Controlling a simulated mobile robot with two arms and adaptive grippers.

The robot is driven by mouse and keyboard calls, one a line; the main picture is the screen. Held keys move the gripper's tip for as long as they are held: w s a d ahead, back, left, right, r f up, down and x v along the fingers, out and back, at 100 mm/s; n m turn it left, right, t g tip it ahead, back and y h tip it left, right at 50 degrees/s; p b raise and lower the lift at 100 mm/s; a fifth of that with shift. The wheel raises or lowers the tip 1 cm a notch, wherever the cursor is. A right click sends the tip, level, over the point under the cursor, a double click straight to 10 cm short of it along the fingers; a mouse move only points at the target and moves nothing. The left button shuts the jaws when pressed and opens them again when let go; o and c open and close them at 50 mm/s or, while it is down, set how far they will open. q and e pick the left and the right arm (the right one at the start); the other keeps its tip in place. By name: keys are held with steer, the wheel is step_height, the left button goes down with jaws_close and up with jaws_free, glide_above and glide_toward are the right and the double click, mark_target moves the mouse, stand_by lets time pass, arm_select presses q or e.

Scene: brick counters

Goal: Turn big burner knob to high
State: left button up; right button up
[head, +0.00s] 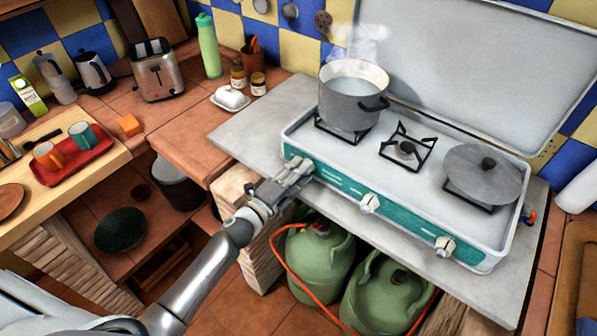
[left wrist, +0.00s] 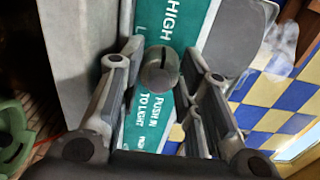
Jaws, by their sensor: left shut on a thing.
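The teal control panel (head: 335,183) runs along the front of the white camp stove (head: 400,175). My left gripper (head: 298,172) is at the panel's left end, shut on the left burner knob, which it hides in the head view. In the left wrist view the round grey knob (left wrist: 160,72) with a dark slot sits between the fingers of my left gripper (left wrist: 162,85). The panel there reads HIGH and PUSH IN TO LIGHT. The middle knob (head: 370,203) and right knob (head: 444,246) are untouched. My right gripper is out of view.
The middle burner (head: 406,149) is bare. Green gas cylinders (head: 320,262) and an orange hose (head: 285,270) are below the counter.

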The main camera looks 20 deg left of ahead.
arm_select(q)
steer(key=o, duration=1)
steer(key=shift+s+f, duration=0.1)
steer(key=shift+f, duration=0.05)
steer(key=shift+s+a, duration=0.1)
steer(key=shift+s, duration=0.15)
steer(key=shift+r+v, duration=0.15)
steer(key=shift+v, duration=1.65)
steer(key=shift+r+v, duration=0.15)
steer(key=shift+v, duration=1.7)
